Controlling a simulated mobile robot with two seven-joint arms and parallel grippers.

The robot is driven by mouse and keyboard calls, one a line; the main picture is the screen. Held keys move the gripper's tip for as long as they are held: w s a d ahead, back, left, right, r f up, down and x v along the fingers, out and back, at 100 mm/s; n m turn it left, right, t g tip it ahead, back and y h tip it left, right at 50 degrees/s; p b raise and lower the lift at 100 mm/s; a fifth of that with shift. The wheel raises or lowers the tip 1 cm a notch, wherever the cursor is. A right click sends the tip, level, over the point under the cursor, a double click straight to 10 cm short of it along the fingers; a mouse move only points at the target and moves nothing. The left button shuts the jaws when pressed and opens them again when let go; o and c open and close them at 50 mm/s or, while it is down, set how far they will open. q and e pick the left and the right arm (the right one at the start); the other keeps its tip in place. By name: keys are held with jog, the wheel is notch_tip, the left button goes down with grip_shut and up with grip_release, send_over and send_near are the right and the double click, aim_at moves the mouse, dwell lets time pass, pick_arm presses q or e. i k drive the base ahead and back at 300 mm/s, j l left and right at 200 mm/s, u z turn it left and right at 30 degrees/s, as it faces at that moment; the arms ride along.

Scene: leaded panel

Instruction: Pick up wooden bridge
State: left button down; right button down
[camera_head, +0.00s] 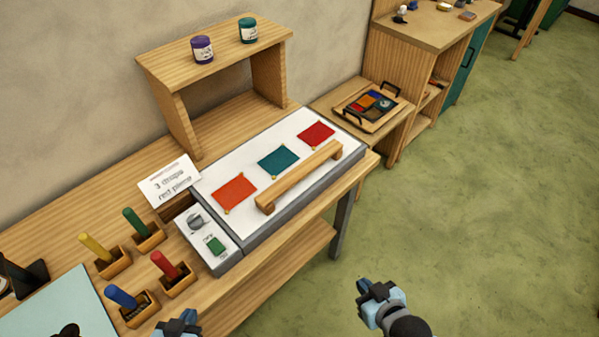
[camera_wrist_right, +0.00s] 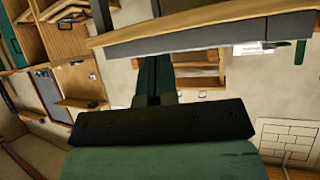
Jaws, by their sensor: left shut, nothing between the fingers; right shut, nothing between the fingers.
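The wooden bridge (camera_head: 300,177) is a long light-wood bar with a foot at each end. It lies along the front part of the white-topped light box (camera_head: 225,182) on the workbench, in front of the orange, teal and red glass pieces. My left gripper (camera_head: 178,324) is at the bottom edge of the head view, shut and empty, partly cut off. My right gripper (camera_head: 376,290) is shut and empty over the green floor, in front of the bench and apart from the bridge. In the right wrist view, the gripper (camera_wrist_right: 155,95) points away from the bridge, which I cannot make out there.
Several coloured sticks in wooden holders (camera_head: 145,235) stand left of the light box. A card (camera_head: 169,181) leans behind it. A small shelf (camera_head: 215,42) with two jars stands at the back. A tray (camera_head: 371,107) sits on a side table. The floor (camera_head: 470,220) at right is free.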

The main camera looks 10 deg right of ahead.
aim_at(334, 149)
jog(key=i+l+u, duration=0.1)
jog(key=l+u, duration=0.15)
jog(key=u, duration=0.25)
jog(key=l+u, duration=0.3)
jog(key=u, duration=0.2)
jog(key=i, duration=0.05)
